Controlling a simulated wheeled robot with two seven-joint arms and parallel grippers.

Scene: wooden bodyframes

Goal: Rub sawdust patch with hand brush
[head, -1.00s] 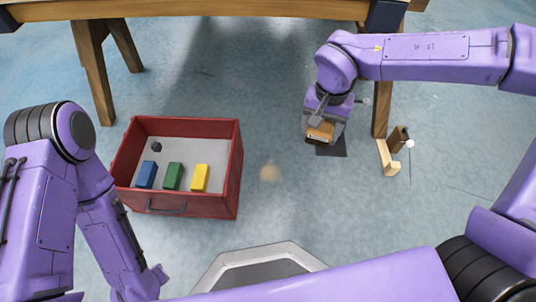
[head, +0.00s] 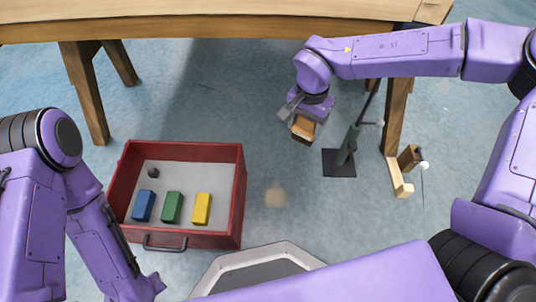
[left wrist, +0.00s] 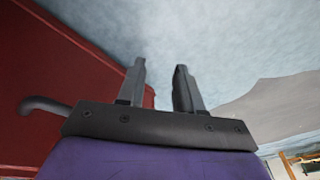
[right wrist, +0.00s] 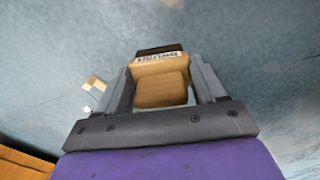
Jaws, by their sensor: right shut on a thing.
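The sawdust patch (head: 275,196) is a small tan spot on the blue floor, right of the red drawer. The hand brush (head: 303,129) has a tan wooden body and is held in my right gripper (head: 298,115), above the floor and beyond the patch. In the right wrist view the brush (right wrist: 161,85) sits between the two fingers, with a dark strip and a printed label at its far end. My left gripper (left wrist: 160,85) is open and empty in the left wrist view, beside the red drawer. In the head view its fingers do not show clearly.
A red drawer (head: 240,195) holds a blue, a green and a yellow block and a small dark piece. A dark stand (head: 339,170) and an L-shaped wooden piece (head: 399,178) stand at the right. A wooden bench (head: 210,28) spans the back. Floor around the patch is clear.

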